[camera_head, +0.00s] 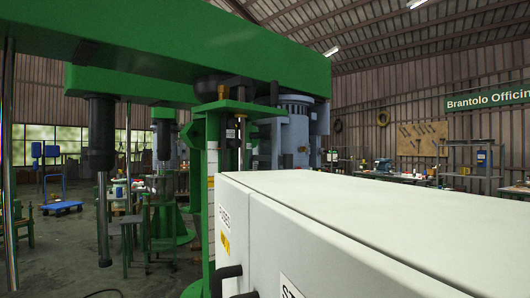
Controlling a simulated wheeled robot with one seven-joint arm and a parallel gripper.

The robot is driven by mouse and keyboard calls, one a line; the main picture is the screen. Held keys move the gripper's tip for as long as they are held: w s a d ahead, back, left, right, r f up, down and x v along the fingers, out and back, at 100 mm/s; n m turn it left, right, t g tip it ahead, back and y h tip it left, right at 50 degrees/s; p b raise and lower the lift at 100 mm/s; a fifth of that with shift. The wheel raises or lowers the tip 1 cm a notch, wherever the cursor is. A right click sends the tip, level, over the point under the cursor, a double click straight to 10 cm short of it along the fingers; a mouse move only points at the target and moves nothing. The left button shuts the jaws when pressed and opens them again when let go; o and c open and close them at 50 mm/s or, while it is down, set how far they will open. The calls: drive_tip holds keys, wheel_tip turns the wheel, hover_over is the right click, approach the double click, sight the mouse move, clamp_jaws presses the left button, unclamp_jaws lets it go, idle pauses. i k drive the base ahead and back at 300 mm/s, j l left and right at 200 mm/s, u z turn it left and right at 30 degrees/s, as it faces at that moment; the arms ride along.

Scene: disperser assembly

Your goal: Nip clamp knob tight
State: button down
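I cannot make out a clamp knob for certain. A green disperser machine fills the upper left, with a long overhead beam (170,40). A black sleeve with a thin shaft (102,135) hangs from the beam on the left. A green column (205,160) stands under the beam near the middle, with a small brass-coloured pin (221,92) near its top. A grey motor (292,130) hangs behind it. Dark parts under the beam near the column are too small to tell apart. My gripper is not in view.
A large white cabinet (360,210) fills the lower right and hides what is behind it. Black handles (225,277) stick out from its left face. Open floor (60,245) lies at the left, with a blue trolley (62,207). Benches and shelves (470,165) stand along the back wall.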

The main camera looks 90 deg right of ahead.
sight(267, 134)
drive_tip(key=k+j, duration=0.45)
drive_tip(key=j, duration=0.15)
drive_tip(key=k+j, duration=0.15)
drive_tip(key=k, duration=0.5)
drive_tip(key=k+j, duration=0.2)
drive_tip(key=k, duration=0.4)
drive_tip(key=k+l, duration=0.35)
drive_tip(key=k, duration=0.15)
drive_tip(key=k+l+u, duration=0.1)
drive_tip(key=k+l, duration=0.2)
drive_tip(key=k, duration=0.2)
drive_tip(key=k+l, duration=0.3)
drive_tip(key=k, duration=0.2)
drive_tip(key=k+l, duration=0.1)
drive_tip(key=l, duration=0.2)
drive_tip(key=k+l, duration=0.15)
drive_tip(key=l, duration=0.2)
drive_tip(key=k+l+u, duration=0.1)
drive_tip(key=l, duration=0.2)
drive_tip(key=k+l, duration=0.15)
drive_tip(key=l, duration=0.15)
drive_tip(key=l+u, duration=0.1)
drive_tip(key=l, duration=2.15)
